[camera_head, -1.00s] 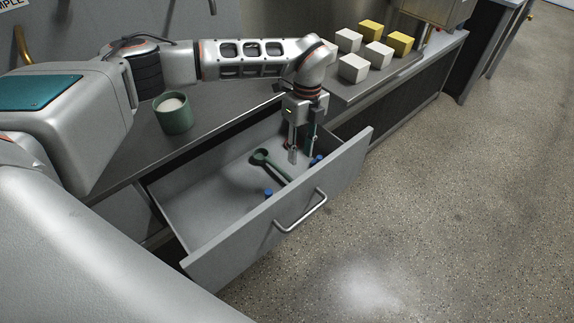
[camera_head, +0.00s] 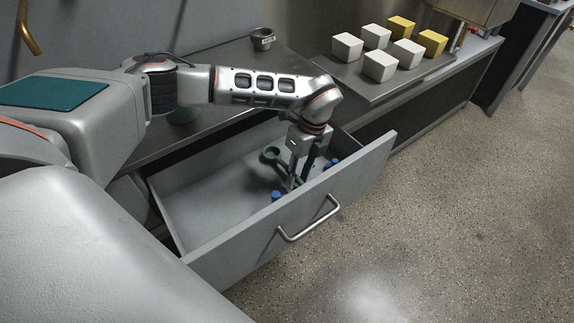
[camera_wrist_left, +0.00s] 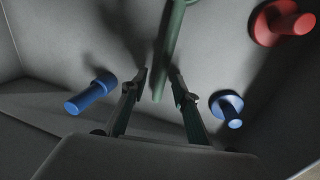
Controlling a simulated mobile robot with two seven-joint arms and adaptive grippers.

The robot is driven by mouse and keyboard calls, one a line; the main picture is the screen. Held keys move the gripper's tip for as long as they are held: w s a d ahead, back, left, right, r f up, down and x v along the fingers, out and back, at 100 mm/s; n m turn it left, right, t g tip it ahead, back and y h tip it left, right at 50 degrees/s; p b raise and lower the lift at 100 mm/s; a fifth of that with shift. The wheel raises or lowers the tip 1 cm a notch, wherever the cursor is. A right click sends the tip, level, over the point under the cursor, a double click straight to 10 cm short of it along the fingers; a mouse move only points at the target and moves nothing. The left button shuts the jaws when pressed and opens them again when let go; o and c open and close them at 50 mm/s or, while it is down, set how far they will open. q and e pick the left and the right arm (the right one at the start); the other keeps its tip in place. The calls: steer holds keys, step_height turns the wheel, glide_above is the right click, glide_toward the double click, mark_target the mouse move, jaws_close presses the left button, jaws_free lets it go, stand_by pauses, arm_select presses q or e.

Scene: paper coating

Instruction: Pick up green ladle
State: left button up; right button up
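The green ladle (camera_head: 270,155) lies in the open drawer, its round bowl toward the back and its handle running toward the front. My left gripper (camera_head: 298,185) is low in the drawer at the handle. In the left wrist view, the handle (camera_wrist_left: 171,40) passes between the two fingertips of my left gripper (camera_wrist_left: 158,74). The fingers are apart, with a visible gap on the left side of the handle; contact on the right side is unclear. My right gripper is not in view.
A blue knobbed piece (camera_wrist_left: 91,93) lies left of the fingers, another blue piece (camera_wrist_left: 229,106) right of them, and a red piece (camera_wrist_left: 281,22) farther right. The drawer front (camera_head: 300,213) stands close by. A green cup (camera_head: 185,114) is mostly behind my arm.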

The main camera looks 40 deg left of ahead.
arm_select(q)
jaws_close()
steer(key=shift+r, duration=0.1)
